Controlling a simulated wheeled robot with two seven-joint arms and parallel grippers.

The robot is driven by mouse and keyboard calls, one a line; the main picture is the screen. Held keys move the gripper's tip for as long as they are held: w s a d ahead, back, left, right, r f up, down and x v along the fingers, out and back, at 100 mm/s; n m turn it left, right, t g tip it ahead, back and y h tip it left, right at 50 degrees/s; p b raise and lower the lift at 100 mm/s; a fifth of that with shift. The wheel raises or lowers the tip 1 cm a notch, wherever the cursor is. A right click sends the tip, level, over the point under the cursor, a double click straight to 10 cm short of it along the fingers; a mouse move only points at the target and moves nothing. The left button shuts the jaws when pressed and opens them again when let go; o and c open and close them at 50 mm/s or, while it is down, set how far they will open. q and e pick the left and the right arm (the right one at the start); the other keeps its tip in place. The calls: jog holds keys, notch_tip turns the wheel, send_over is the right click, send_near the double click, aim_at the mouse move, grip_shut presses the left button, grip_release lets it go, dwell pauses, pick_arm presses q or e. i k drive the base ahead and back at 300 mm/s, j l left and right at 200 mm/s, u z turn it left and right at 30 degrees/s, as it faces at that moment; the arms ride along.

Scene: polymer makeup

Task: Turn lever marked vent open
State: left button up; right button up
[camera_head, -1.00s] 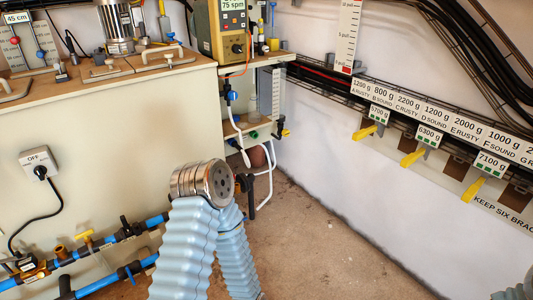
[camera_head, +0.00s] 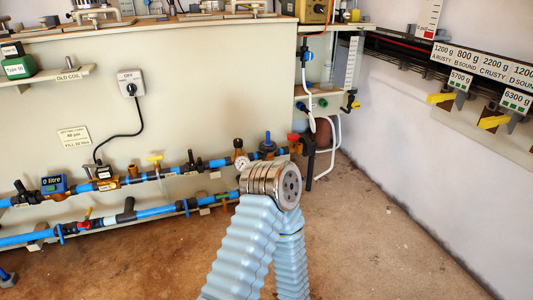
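No label reading "vent" can be made out, so I cannot tell which lever is the vent. Several small handles show on the blue pipes along the cabinet's lower front: a yellow handle (camera_head: 154,158), a red handle (camera_head: 88,213), a blue handle (camera_head: 267,140) and a red knob (camera_head: 293,138). A round gauge (camera_head: 241,161) sits between the yellow and blue handles. One of my arms, in a pale blue ribbed sleeve with a metal joint (camera_head: 272,185), rises at the lower centre and covers part of the pipework. Neither gripper is in view.
A blue "0 litre" meter (camera_head: 53,184) is on the upper pipe. Yellow levers (camera_head: 441,98) line the right wall. The brown floor (camera_head: 370,235) is clear at right.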

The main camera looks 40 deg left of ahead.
aim_at(155, 158)
jog(key=u, duration=2.25)
jog(key=i+j, duration=0.25)
jog(key=i, duration=0.2)
jog(key=k+j+u, duration=0.05)
